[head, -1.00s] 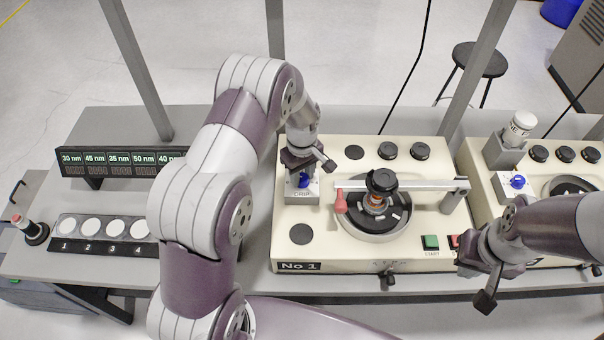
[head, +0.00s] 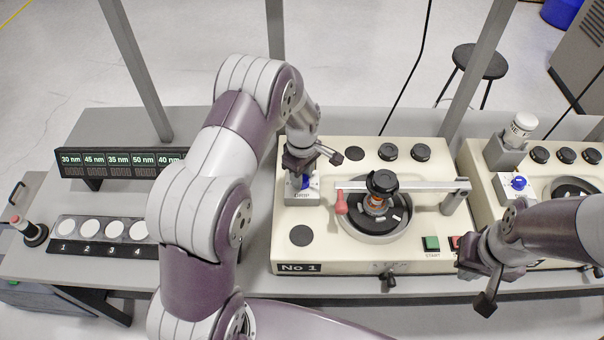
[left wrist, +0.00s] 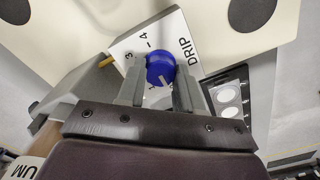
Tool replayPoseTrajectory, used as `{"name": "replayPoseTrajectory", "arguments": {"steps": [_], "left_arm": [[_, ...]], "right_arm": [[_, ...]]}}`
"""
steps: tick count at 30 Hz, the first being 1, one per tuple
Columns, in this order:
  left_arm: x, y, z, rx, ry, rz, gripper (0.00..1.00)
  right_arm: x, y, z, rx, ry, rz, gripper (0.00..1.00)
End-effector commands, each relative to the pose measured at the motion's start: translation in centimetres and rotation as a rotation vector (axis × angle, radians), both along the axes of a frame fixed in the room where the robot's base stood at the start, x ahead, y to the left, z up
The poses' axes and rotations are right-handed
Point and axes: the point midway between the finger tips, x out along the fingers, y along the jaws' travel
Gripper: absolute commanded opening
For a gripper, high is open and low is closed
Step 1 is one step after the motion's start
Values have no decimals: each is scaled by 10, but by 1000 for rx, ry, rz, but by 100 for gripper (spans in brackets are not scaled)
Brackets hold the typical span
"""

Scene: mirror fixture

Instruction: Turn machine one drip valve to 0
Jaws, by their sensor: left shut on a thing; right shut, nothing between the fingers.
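Machine No 1 (head: 345,256) is a cream polishing unit in the middle of the bench. Its drip valve is a blue knob (left wrist: 160,68) on a white plate marked DRIP (left wrist: 185,47), at the machine's left side. My left gripper (head: 303,184) comes down on the knob from above and is shut on it, one finger on each side in the left wrist view. The numerals 3 and 4 show on the plate; the fingers cover part of the scale, and I cannot read the setting. My right gripper (head: 486,303) is shut and empty before the machine's front right.
A round plate with a red-handled arm (head: 341,203) lies right of the valve. A second machine's blue knob (head: 519,183) is further right. A display (head: 118,161) and a numbered sample strip (head: 103,228) stand at left.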

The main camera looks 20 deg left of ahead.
Motion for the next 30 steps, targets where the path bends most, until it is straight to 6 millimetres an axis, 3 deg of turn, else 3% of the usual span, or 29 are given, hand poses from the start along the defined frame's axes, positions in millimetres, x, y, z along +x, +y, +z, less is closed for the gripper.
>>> {"name": "replayPoseTrajectory", "arguments": {"steps": [4,5,6,7,17,20,30], "left_arm": [[3,0,3,0,-9,1,5],[3,0,3,0,-9,1,45],[3,0,3,0,-9,1,58],[3,0,2,0,-7,1,61],[1,0,6,0,-4,0,61],[2,0,22,0,-9,0,61],[1,0,110,0,-9,0,61]], "right_arm": [[0,0,0,0,0,0,0],[0,0,0,0,0,0,0],[0,0,1,0,0,0,0],[0,0,0,0,0,0,0],[0,0,-2,0,0,0,0],[0,0,-9,0,0,0,0],[0,0,-25,0,0,0,0]]}}
